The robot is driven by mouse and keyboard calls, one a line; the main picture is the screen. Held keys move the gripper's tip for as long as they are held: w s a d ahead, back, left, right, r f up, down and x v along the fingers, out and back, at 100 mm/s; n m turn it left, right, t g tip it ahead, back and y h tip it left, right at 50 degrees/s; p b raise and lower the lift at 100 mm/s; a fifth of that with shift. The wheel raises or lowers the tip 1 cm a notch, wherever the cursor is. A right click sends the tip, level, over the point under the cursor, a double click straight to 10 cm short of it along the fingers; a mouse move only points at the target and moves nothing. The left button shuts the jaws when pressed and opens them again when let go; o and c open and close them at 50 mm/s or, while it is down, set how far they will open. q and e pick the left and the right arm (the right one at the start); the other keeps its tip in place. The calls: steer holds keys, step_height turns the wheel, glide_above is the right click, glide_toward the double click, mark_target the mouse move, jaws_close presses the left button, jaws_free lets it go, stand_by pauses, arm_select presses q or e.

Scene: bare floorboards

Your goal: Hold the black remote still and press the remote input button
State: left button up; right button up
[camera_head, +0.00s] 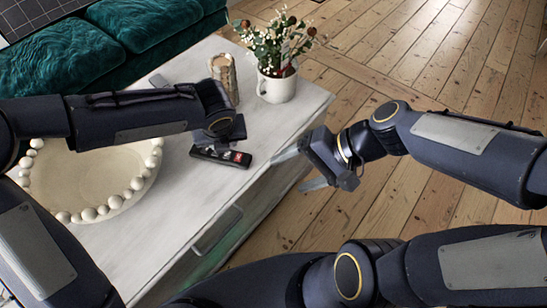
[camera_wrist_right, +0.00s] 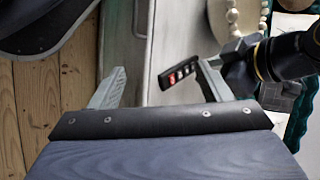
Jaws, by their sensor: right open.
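The black remote (camera_head: 208,155), with red and pale buttons near one end, lies on the white wooden table (camera_head: 290,105) close to its front edge. My left gripper (camera_head: 226,128) hangs just above and behind the remote. Its fingertips are partly hidden, so I cannot tell its opening or whether it touches the remote. My right gripper (camera_head: 290,172) is open and empty at the table's edge, to the right of the remote. In the right wrist view the remote (camera_wrist_right: 172,79) shows beyond the open fingers, nearer the right finger, with my left gripper (camera_wrist_right: 238,62) beside it.
A round tray with a beaded rim (camera_head: 101,212) stands left of the remote. A woven holder (camera_head: 225,72) and a white mug of flowers (camera_head: 276,88) stand behind. A green sofa (camera_head: 60,60) is at the back. Floorboards are open at right.

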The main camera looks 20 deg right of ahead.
steer(key=w+a+f+m+t+y, duration=0.1)
steer(key=w+a+f+m+y, duration=0.15)
steer(key=w+f+m, duration=0.5)
steer(key=m+t, duration=0.3)
steer(key=m, duration=0.7)
glide_toward(249, 160)
steer(key=a+f, duration=0.1)
steer(key=shift+y, duration=0.25)
steer(key=x, duration=0.8)
steer(key=shift+w+d, duration=0.1)
steer(key=shift+w, duration=0.15)
steer(key=shift+r, duration=0.1)
steer(key=c, duration=1.1)
arm_select(q)
steer(key=shift+c, duration=0.3)
jaws_close()
